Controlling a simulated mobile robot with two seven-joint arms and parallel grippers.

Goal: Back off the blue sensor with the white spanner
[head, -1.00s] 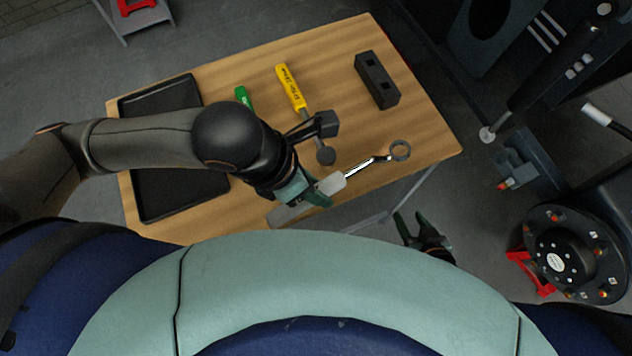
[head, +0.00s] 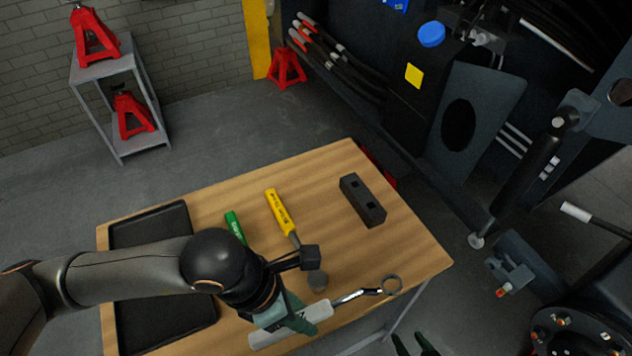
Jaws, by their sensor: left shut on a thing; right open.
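The white spanner (head: 322,311) has a pale handle, a shiny metal shank and a ring end (head: 391,284) pointing right. My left gripper (head: 296,315) is shut on its handle, over the front edge of the wooden table. My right gripper (head: 414,345) is open and empty at the bottom edge, mostly cut off. A dark round hub (head: 572,338) with several small coloured fittings shows at the bottom right, partly cut off. I cannot pick out a blue sensor on it.
The table (head: 410,240) holds a black tray (head: 150,222), a green-handled tool (head: 235,226), a yellow-handled tool (head: 280,211) and a black block (head: 362,200). The dark chassis (head: 410,120) stands right, with a blue cap (head: 431,34). Red stands (head: 95,38) are at the back left.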

